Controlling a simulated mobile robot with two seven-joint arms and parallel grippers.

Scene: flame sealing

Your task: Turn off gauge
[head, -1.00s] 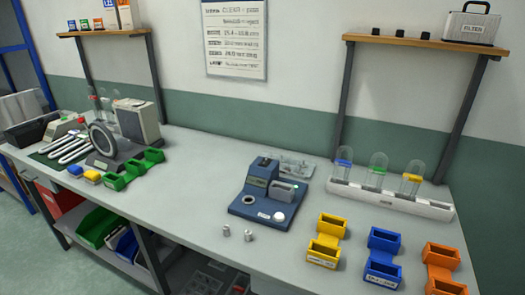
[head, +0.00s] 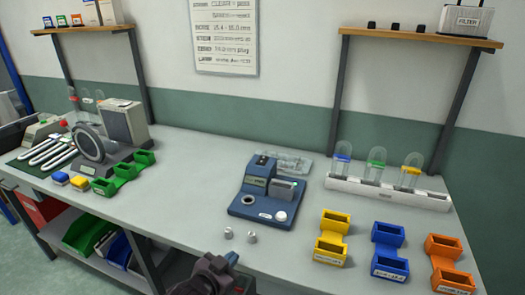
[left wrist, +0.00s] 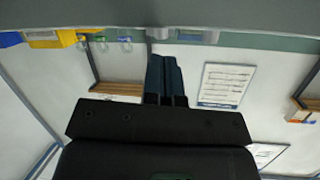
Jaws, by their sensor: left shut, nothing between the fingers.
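The gauge (head: 265,190) is a blue device with a small display, a grey block and a round white button on its base. It stands on the grey bench in the middle of the head view. My left gripper (head: 231,258) is at the bench's front edge, below and left of the gauge and apart from it. Its dark fingers also show in the left wrist view (left wrist: 164,62), shut with nothing between them. The display is too small to read. My right gripper is not in view.
Two small metal plugs (head: 240,235) stand in front of the gauge. Yellow (head: 331,238), blue (head: 388,251) and orange (head: 447,263) bins stand to its right. A white rack (head: 388,193) with clear tubes is behind them. Green bins (head: 125,173) are at left.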

